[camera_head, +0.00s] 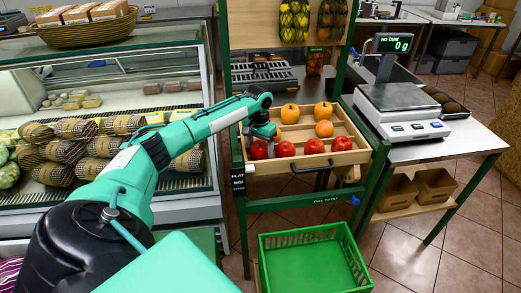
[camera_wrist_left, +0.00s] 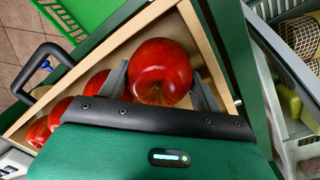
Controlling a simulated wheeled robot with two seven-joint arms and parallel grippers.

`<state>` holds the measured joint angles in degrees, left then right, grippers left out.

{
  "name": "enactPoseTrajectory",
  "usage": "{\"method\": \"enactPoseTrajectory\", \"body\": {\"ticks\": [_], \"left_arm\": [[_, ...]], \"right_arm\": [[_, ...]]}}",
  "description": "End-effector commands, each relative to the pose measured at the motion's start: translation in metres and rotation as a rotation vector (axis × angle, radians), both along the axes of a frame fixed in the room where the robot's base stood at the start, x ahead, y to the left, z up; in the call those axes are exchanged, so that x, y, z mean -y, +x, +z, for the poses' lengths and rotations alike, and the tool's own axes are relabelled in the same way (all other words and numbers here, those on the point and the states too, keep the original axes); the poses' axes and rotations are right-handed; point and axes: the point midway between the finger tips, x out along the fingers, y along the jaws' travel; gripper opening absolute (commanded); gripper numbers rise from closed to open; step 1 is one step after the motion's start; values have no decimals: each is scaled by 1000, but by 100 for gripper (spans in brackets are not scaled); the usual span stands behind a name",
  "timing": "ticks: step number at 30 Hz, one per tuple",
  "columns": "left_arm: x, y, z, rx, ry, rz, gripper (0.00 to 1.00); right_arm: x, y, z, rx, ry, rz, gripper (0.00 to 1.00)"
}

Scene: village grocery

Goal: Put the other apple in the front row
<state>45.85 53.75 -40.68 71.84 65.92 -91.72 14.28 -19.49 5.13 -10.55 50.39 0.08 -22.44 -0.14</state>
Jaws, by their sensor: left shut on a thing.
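A wooden drawer tray (camera_head: 300,165) holds fruit. Several red apples line its front row, including one in the middle left (camera_head: 285,149), one in the middle right (camera_head: 314,146) and one at the right end (camera_head: 341,144). My left gripper (camera_head: 262,139) is at the row's left end, over a red apple (camera_head: 259,151). In the left wrist view its fingers are on both sides of this red apple (camera_wrist_left: 162,68), shut on it. Other red apples lie beside it in a line. Whether the held apple touches the tray floor is unclear. My right gripper is not in view.
A green crate (camera_head: 310,235) stands below the tray. A scale (camera_head: 400,105) is on the right counter, and a glass display case (camera_head: 110,60) is on the left.

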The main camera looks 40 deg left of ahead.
Motion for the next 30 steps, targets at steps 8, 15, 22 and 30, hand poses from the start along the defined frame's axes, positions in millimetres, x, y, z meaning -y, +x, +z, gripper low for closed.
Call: {"method": "enactPoseTrajectory", "body": {"ticks": [8,15,22,30], "left_arm": [[0,0,-14,2,0,0,38],[0,0,-16,1,0,0,74],[0,0,-16,1,0,0,74],[-2,1,11,5,1,0,74]], "right_arm": [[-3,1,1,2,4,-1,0],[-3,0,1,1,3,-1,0],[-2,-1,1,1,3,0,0],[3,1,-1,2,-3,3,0]]}}
